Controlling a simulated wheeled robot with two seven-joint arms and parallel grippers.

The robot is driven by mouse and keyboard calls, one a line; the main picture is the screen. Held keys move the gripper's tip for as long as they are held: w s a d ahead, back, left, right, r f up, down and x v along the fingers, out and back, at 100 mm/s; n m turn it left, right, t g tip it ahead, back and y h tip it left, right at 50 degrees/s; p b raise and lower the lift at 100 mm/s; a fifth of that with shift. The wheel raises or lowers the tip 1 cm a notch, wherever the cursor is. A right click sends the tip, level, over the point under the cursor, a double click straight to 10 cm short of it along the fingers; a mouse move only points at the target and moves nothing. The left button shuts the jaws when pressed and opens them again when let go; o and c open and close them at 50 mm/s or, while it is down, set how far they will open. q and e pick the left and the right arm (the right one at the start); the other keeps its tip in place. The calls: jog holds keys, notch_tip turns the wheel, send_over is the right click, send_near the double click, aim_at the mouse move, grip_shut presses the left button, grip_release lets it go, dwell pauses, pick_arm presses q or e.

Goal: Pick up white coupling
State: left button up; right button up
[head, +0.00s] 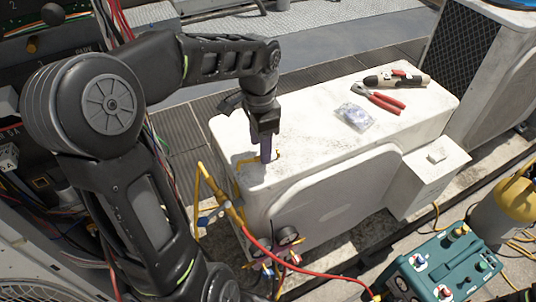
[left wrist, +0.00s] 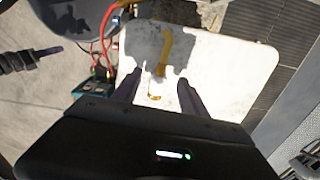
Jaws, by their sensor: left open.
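I cannot pick out a white coupling for certain. My left gripper (head: 266,158) is open and points down over the left end of the unit's top. In the left wrist view its two fingers (left wrist: 160,80) are apart, with the unit's top and a small yellow hook-shaped end below and between them. No held thing shows. A dark finger-like part (left wrist: 48,51) at the left of the wrist view looks like my right gripper; its opening cannot be told.
Red-handled pliers (head: 381,99), a clear bag (head: 354,116) and a beige tool (head: 397,79) lie on the unit's top. Yellow and red hoses with gauges (head: 287,235) hang at its front left. A teal box (head: 447,268) and a yellow-topped cylinder (head: 512,200) stand at right.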

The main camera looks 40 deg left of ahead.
pick_arm(q)
jog(key=shift+f, duration=1.5)
grip_shut()
